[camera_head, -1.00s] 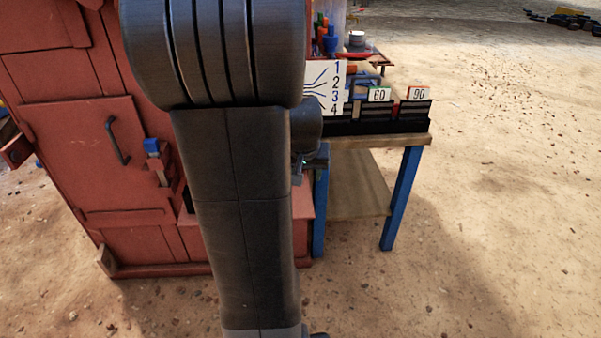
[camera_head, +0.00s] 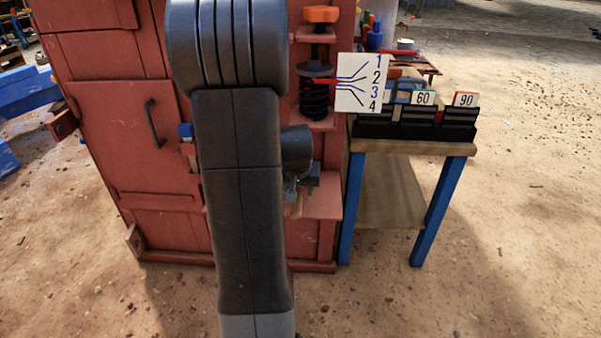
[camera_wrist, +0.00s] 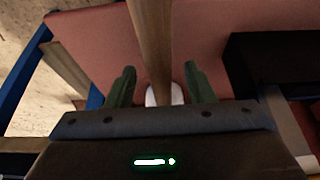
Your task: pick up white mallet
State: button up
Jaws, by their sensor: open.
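The white mallet shows in the wrist view, with its wooden handle (camera_wrist: 152,45) running up from between my fingers. Part of its white head (camera_wrist: 163,95) shows low between the fingers; the rest is hidden behind the gripper body. My gripper (camera_wrist: 160,80) is open, with one green finger on each side of the mallet and visible gaps to the handle. In the head view my gripper (camera_head: 300,188) is small and partly hidden by my arm, in front of the red machine's lower ledge (camera_head: 322,205).
The red machine (camera_head: 90,110) stands behind my arm. A black block (camera_wrist: 270,62) lies right of the mallet. Ground at the right is clear.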

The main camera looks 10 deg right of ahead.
jog(key=x, duration=0.2)
jog(key=shift+w+f+b, duration=0.15)
jog(key=shift+f+b, duration=0.15)
jog(key=shift+f, duration=0.05)
jog(key=shift+r, duration=0.1)
jog(key=shift+c, duration=0.5)
grip_shut()
jog(key=shift+r, duration=0.15)
